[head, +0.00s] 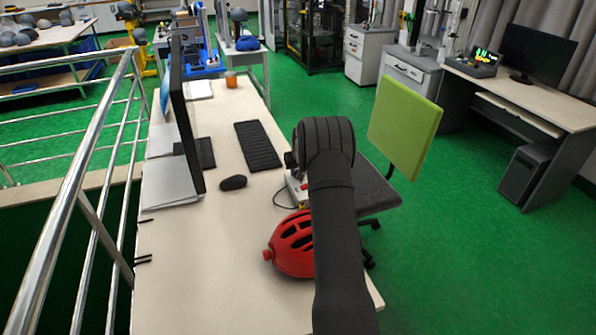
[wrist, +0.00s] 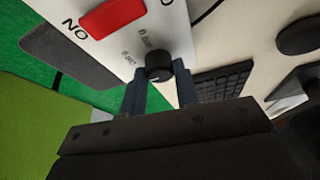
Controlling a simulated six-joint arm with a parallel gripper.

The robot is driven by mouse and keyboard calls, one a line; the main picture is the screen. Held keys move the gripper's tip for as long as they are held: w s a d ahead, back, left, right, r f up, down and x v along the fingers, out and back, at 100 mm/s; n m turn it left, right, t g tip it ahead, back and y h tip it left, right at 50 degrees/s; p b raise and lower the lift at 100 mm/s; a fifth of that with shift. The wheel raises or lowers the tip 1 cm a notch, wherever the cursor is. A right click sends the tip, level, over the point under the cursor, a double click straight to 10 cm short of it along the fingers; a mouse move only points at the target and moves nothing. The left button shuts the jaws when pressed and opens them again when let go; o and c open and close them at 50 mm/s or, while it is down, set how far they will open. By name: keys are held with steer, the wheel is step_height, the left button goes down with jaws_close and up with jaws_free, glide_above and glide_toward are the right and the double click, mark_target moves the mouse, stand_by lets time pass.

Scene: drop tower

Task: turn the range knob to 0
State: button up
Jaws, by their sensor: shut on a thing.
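The range knob (wrist: 158,66) is a small black round knob on a light grey panel (wrist: 150,22) in the wrist view. My gripper (wrist: 160,88) is shut on the knob, with one finger on each side of it. Small printed labels show beside the knob, but they are too small to read surely, so I cannot tell its setting. In the head view, my arm hides the knob and most of the box (head: 297,190).
A red helmet (head: 291,246) lies on the desk (head: 220,290) close to my arm. A black mouse (head: 233,182), a keyboard (head: 257,146) and a monitor (head: 187,110) stand to the left. A chair with a green back (head: 405,127) is at the right.

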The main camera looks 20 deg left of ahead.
steer(key=n+g+y, duration=0.1)
steer(key=n, duration=0.3)
steer(key=shift+w+d+n, duration=0.1)
steer(key=shift+w+n, duration=0.05)
steer(key=shift+n, duration=0.25)
steer(key=n+g, duration=0.1)
steer(key=n, duration=0.1)
steer(key=n+g, duration=0.1)
steer(key=n, duration=0.1)
steer(key=shift+w+n+y, duration=0.1)
steer(key=shift+n+y, duration=0.2)
steer(key=shift+y, duration=0.1)
steer(key=n, duration=0.2)
steer(key=n+g, duration=0.1)
steer(key=n, duration=0.1)
steer(key=shift+w+g, duration=0.2)
steer(key=shift+g, duration=0.1)
steer(key=shift+n+g+h, duration=0.5)
steer(key=shift+n+g, duration=0.1)
steer(key=shift+n, duration=1.6)
steer(key=o, duration=1)
